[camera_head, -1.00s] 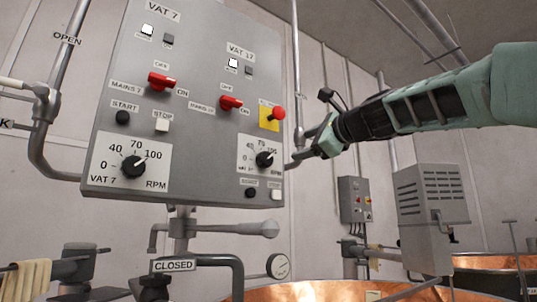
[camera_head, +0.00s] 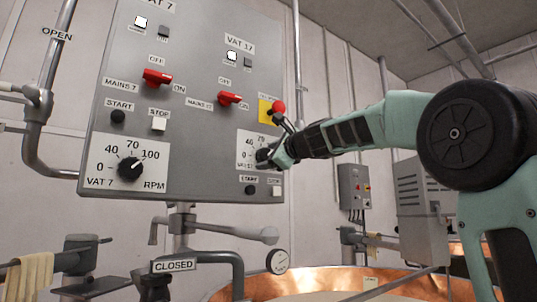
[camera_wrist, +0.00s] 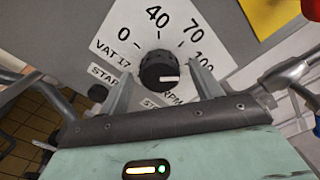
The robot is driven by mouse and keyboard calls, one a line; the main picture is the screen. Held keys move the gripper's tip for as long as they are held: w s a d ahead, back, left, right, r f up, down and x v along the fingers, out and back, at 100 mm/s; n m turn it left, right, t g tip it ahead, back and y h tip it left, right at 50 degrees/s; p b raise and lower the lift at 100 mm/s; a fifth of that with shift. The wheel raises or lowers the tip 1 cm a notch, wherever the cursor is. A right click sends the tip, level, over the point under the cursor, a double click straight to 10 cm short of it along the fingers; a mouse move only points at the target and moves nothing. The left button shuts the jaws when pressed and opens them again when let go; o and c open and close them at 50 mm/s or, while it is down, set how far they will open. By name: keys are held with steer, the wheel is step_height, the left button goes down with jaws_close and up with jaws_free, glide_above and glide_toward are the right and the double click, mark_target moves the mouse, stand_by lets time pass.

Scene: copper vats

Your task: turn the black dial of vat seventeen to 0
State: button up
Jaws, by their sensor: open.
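The black dial of vat seventeen (camera_head: 263,155) sits on a white scale plate low on the right side of the grey panel. In the wrist view the dial (camera_wrist: 158,68) shows large, its white mark pointing right, towards the 100 side and away from the 0 at left. My gripper (camera_head: 277,156) is at the dial in the head view and partly covers its plate. In the wrist view my gripper (camera_wrist: 162,75) is open, one finger on each side of the dial, with gaps showing. I cannot tell how deep the fingertips reach.
A red button on a yellow plate (camera_head: 265,111) is just above my gripper. The red mains 17 switch (camera_head: 230,98) is up and left; START (camera_head: 251,190) and stop buttons are below. The vat 7 dial (camera_head: 130,168) is farther left. A pipe runs right of the panel.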

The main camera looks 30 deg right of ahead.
steer(key=shift+w, duration=0.3)
steer(key=c, duration=1)
